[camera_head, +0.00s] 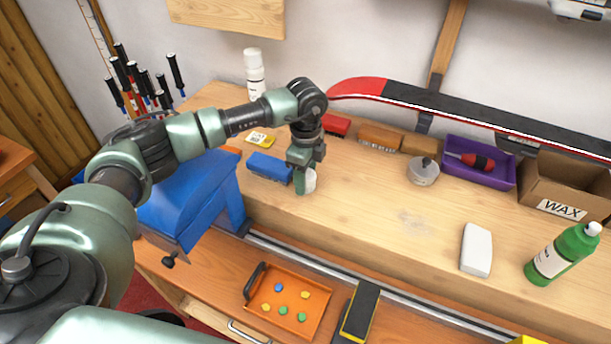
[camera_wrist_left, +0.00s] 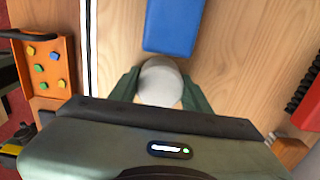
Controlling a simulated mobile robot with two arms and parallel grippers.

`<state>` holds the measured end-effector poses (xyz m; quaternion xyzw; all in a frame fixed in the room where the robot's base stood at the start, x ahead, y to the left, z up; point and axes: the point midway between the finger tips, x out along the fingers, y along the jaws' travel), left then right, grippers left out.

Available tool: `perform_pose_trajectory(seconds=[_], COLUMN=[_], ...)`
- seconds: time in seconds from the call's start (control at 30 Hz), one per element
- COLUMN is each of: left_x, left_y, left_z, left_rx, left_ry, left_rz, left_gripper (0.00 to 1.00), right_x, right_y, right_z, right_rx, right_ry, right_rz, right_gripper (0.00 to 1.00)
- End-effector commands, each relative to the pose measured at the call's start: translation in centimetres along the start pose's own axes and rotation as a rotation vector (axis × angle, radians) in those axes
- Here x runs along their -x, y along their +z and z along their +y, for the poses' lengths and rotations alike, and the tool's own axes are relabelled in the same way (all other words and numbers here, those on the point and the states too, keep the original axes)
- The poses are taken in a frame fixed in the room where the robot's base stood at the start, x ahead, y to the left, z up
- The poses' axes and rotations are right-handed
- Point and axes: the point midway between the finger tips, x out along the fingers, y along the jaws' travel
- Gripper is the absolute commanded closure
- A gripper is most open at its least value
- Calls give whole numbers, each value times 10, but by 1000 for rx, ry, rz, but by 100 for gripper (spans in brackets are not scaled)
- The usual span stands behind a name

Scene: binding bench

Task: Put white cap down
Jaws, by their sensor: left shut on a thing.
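My left gripper (camera_head: 305,190) points down over the wooden bench, near its front edge. It is shut on the white cap (camera_head: 311,181), which shows only partly between the fingers. In the left wrist view the white cap (camera_wrist_left: 160,82) appears as a pale rounded thing between the two green fingers. Whether its underside touches the bench top (camera_head: 370,235) cannot be told. My right gripper is not in view.
A blue block (camera_head: 268,167) lies just left of the gripper. An orange tray (camera_head: 262,315) with small coloured pieces sits below the bench edge. A white block (camera_head: 476,250) and a green bottle (camera_head: 562,255) stand right. The bench middle is mostly clear.

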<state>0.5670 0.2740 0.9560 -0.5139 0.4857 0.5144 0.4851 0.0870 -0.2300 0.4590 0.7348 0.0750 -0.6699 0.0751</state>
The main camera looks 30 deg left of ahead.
Motion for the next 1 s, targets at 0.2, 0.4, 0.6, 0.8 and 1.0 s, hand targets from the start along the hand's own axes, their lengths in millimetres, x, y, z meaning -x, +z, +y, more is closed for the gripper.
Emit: perform_pose_trajectory(seconds=[0.2,0.4,0.6,0.8,1.0], left_x=[-3,-3,4,30,75], left_y=[0,0,0,0,0], left_z=[0,0,0,-2,-1], left_rx=[0,0,0,1,0], left_ry=[0,0,-1,-6,-6], left_rz=[0,0,0,1,1], left_gripper=[33,31,31,31,31], right_x=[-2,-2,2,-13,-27], right_y=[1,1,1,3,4], right_z=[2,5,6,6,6], right_rx=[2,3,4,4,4], right_ry=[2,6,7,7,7], right_rz=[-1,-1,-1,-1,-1], right_gripper=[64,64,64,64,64])
